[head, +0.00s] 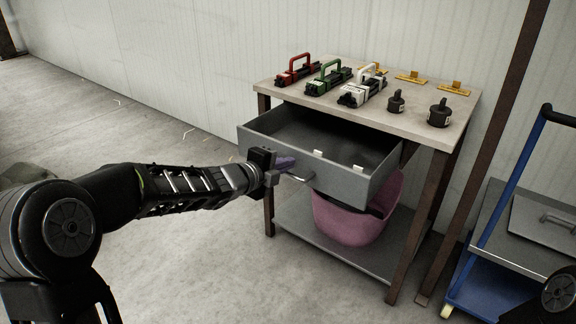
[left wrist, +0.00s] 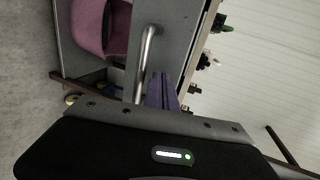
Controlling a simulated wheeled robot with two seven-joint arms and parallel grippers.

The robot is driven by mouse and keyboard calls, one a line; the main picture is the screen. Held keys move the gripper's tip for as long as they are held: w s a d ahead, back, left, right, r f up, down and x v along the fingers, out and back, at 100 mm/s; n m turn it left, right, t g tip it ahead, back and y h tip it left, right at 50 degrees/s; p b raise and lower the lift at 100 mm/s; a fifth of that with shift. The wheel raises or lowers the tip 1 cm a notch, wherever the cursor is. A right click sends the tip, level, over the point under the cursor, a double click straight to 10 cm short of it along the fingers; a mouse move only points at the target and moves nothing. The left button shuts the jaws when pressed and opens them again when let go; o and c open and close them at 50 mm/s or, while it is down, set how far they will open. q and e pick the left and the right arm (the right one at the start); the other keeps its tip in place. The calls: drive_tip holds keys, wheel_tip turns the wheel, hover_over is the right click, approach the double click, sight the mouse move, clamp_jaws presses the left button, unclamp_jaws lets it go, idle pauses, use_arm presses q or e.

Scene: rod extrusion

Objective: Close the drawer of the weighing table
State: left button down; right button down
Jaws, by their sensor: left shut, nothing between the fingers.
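The weighing table (head: 446,123) stands against the wall in the head view. Its grey drawer (head: 355,184) is pulled well out and looks empty, apart from small white tabs on its front edge. The drawer has a metal bar handle (head: 302,177), which also shows in the left wrist view (left wrist: 147,62). My left gripper (head: 288,163) is shut and empty, with its purple-grey fingers at the drawer front beside the handle. In the left wrist view the fingers (left wrist: 161,90) lie close to the drawer front; I cannot tell whether they touch it. My right gripper is not in view.
Red (head: 297,70), green (head: 328,78) and white (head: 361,90) handled tools, black weights (head: 438,113) and yellow pieces (head: 410,77) stand on the tabletop. A pink bin (head: 352,219) sits on the lower shelf. A blue-framed cart (head: 497,200) stands right. The floor at left is clear.

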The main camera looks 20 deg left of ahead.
use_arm(q)
drive_tip(key=shift+w+d, duration=0.2)
drive_tip(key=shift+w, duration=0.3)
